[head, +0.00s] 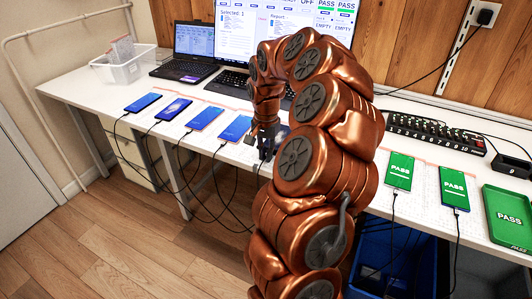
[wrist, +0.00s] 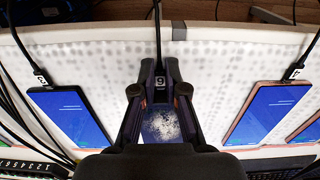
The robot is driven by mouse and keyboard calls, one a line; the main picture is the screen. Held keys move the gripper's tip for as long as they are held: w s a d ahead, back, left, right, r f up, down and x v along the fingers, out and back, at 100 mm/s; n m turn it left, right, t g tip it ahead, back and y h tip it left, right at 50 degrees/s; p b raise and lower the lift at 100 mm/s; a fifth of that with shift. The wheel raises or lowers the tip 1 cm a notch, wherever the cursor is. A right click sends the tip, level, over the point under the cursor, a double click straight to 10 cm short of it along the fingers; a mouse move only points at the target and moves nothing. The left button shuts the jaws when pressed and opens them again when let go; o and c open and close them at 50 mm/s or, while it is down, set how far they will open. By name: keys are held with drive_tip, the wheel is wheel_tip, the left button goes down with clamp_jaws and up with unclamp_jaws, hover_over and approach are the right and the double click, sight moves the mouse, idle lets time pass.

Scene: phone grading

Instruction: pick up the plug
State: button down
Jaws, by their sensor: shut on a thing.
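The plug (wrist: 160,80) is small and black with a white number tag, and its black cable (wrist: 158,28) runs toward the table edge. My gripper (wrist: 160,92) is shut on the plug, with one finger on each side. The speckled screen of a phone (wrist: 163,125) shows between the fingers, just past the plug. Whether the plug's tip still sits in that phone is hidden. In the head view my gripper (head: 266,143) is low over the white table (head: 95,96), and my arm hides part of the area.
Phones with blue screens, such as one on the left (wrist: 72,112) and one on the right (wrist: 262,112), lie on both sides, cabled. Two green PASS phones (head: 399,172), a green tray (head: 508,222) and a numbered black hub (head: 436,133) are at the right. A laptop (head: 190,52) stands behind.

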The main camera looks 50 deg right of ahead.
drive_tip(key=shift+r, duration=1.95)
drive_tip(key=shift+s+a, duration=0.4)
drive_tip(key=shift+s, duration=0.35)
drive_tip(key=s+a, duration=0.3)
drive_tip(key=s, duration=0.3)
drive_tip(key=s+a+r+b, duration=0.1)
drive_tip(key=s+a, duration=0.2)
drive_tip(key=s, duration=0.3)
drive_tip(key=shift+s+a+r, duration=0.15)
drive_tip(key=shift+s+a, duration=0.15)
drive_tip(key=p, duration=0.4)
hover_over(264, 160)
drive_tip(key=shift+s+f, duration=0.2)
drive_tip(key=shift+f, duration=0.45)
drive_tip(key=shift+w+f, duration=0.2)
drive_tip(key=shift+w, duration=0.1)
drive_tip(key=shift+f, duration=0.1)
drive_tip(key=shift+d+f+b, duration=0.1)
drive_tip(key=shift+f+b, duration=0.2)
drive_tip(key=shift+f, duration=1.45)
